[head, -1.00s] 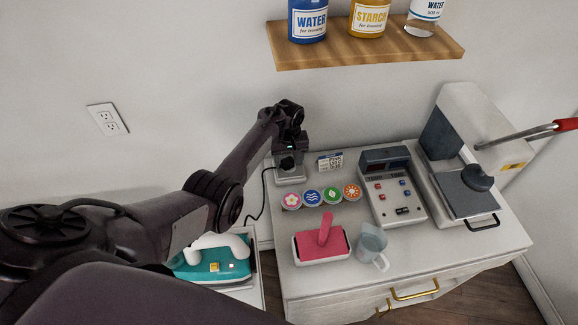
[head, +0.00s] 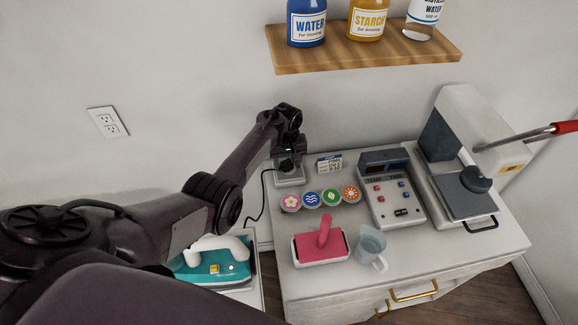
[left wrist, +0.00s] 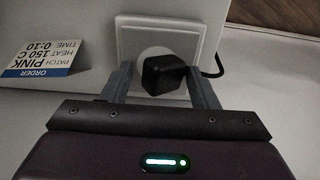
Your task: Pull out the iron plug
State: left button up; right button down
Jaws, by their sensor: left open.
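The iron plug (left wrist: 163,74) is a black block seated on a pale square socket box (left wrist: 209,36), with its cord leaving to the right in the left wrist view. My left gripper (left wrist: 162,82) is open, with one finger on each side of the plug. A gap shows between plug and fingers. In the head view my left gripper (head: 290,158) is over the socket box (head: 289,181) at the cabinet's back left corner. The teal iron (head: 215,264) sits at lower left, partly hidden by my arm. My right gripper is not seen.
An order card (left wrist: 50,50) stands near the socket box. Round patches (head: 331,196), a pink-topped tray (head: 320,246), a clear jug (head: 371,245), a control box (head: 391,190) and a heat press (head: 465,190) occupy the cabinet top (head: 440,250). A wooden shelf (head: 365,52) hangs above.

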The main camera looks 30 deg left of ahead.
aim_at(286, 163)
pick_arm(q)
jog(key=shift+s+a+f, duration=0.25)
jog(key=shift+s+f, duration=0.1)
jog(key=shift+s, duration=0.15)
jog(key=c, duration=1.1)
jog(key=shift+p, duration=0.3)
jog(key=shift+r, duration=0.15)
jog(key=shift+w+r+p, duration=0.25)
jog(key=shift+r+p, duration=0.65)
jog(key=shift+p, duration=0.1)
jog(key=shift+r+p, duration=2.1)
jog(key=shift+r, duration=0.05)
